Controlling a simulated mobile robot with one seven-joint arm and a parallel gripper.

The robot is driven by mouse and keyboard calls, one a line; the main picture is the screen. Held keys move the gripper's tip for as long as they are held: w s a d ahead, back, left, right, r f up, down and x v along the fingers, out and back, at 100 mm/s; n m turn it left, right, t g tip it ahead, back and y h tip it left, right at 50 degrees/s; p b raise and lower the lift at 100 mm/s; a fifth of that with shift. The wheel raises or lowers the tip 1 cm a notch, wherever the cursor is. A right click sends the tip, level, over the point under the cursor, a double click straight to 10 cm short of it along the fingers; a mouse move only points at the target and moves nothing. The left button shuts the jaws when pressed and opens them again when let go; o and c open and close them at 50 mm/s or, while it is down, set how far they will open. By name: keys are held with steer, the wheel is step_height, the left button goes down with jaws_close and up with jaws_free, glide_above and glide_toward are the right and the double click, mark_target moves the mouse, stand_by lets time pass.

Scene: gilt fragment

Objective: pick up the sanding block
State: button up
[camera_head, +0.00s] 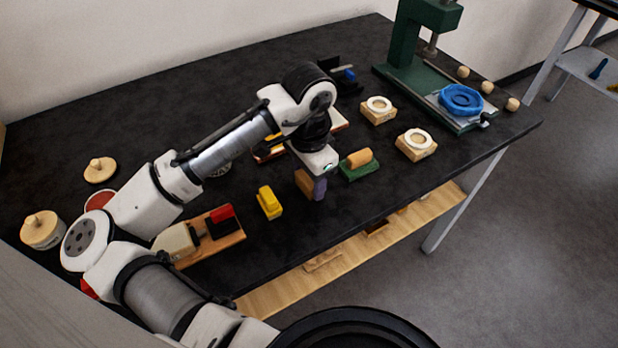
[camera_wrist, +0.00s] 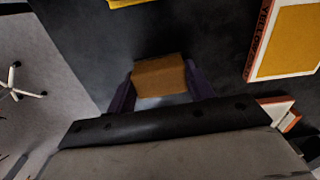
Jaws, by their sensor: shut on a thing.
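The sanding block appears to be the plain brown block (camera_head: 304,181) near the front edge of the dark table. My gripper (camera_head: 313,187) reaches down over it with its purple fingers. In the wrist view the block (camera_wrist: 159,76) sits between the two purple fingers, one on each side, and my gripper (camera_wrist: 161,92) is shut on it. The near finger hides part of the block in the head view. I cannot tell whether the block touches the table (camera_head: 245,110).
A yellow block-like piece (camera_head: 269,202) stands to the left. A green-based piece with a tan top (camera_head: 358,163) is close on the right. Two wooden blocks with white rings (camera_head: 417,144) (camera_head: 378,109) and a green press (camera_head: 412,45) stand further right.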

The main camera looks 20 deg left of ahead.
step_height(320, 180, up, 20)
stand_by(0.4)
steer(key=shift+f, duration=0.1)
steer(key=o, duration=0.3)
steer(key=shift+c, duration=1.1)
steer(key=shift+a, duration=0.15)
